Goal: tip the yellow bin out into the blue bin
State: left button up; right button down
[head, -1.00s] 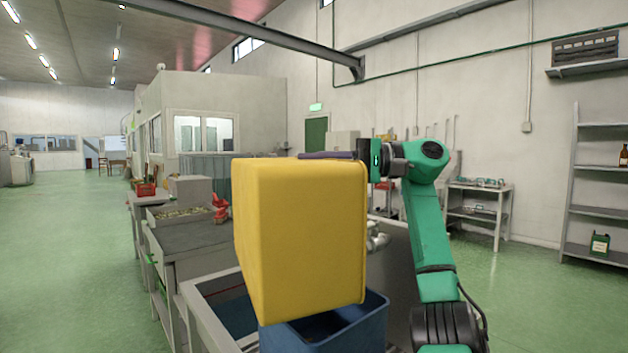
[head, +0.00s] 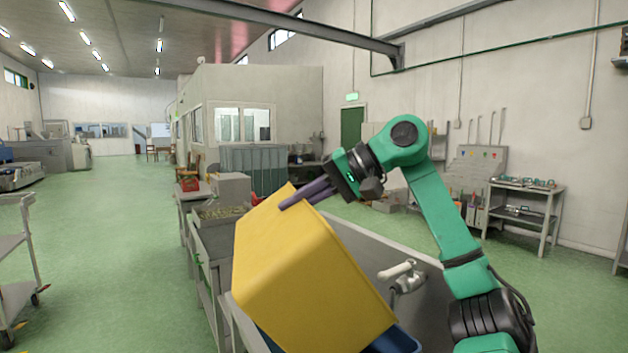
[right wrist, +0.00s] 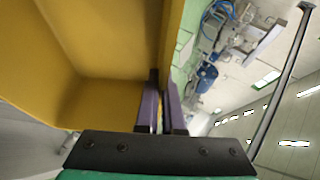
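The yellow bin (head: 300,270) hangs steeply tilted in the head view, its outside toward me and its lower right end over the blue bin (head: 402,342). My right gripper (head: 305,195) has its purple fingers at the yellow bin's upper edge. In the right wrist view the fingers (right wrist: 160,110) close on the yellow bin's wall (right wrist: 110,40), and the part of its inside that shows looks empty. The blue bin is mostly hidden behind the yellow bin; its contents cannot be seen. My left gripper is not in view.
A trolley (head: 18,270) stands at the far left, with open green floor between.

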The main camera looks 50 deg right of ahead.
aim_at(251, 236)
jog(key=w+a+p, duration=0.1)
jog(key=p, duration=0.1)
jog(key=w+a+g+h+p, duration=0.1)
jog(key=p, duration=0.2)
jog(key=shift+a+r+n+g, duration=0.3)
jog(key=shift+a+r, duration=0.05)
jog(key=shift+r, duration=0.05)
jog(key=a+f+g+h+p, duration=0.1)
jog(key=p, duration=0.2)
jog(key=w+a+f+g+h+p, duration=0.1)
jog(key=f+p, duration=0.1)
jog(key=p, duration=0.1)
jog(key=w+a+f+n+g+h+p, duration=0.1)
jog(key=h+p, duration=0.1)
jog(key=p, duration=0.2)
jog(key=shift+w+a+f, duration=0.15)
jog(key=shift+f, duration=0.15)
notch_tip(251, 236, down, 5)
jog(key=h+p, duration=0.1)
jog(key=p, duration=0.2)
jog(key=g+h+p, duration=0.1)
jog(key=p, duration=0.2)
jog(key=shift+w+a+n+g, duration=0.15)
jog(key=shift+n+g, duration=0.15)
jog(key=shift+a+f+g+h+p, duration=0.1)
jog(key=shift+f+g+h+p, duration=0.25)
jog(key=shift+f+p, duration=0.6)
jog(key=shift+w+r, duration=0.1)
jog(key=shift+r, duration=2.4)
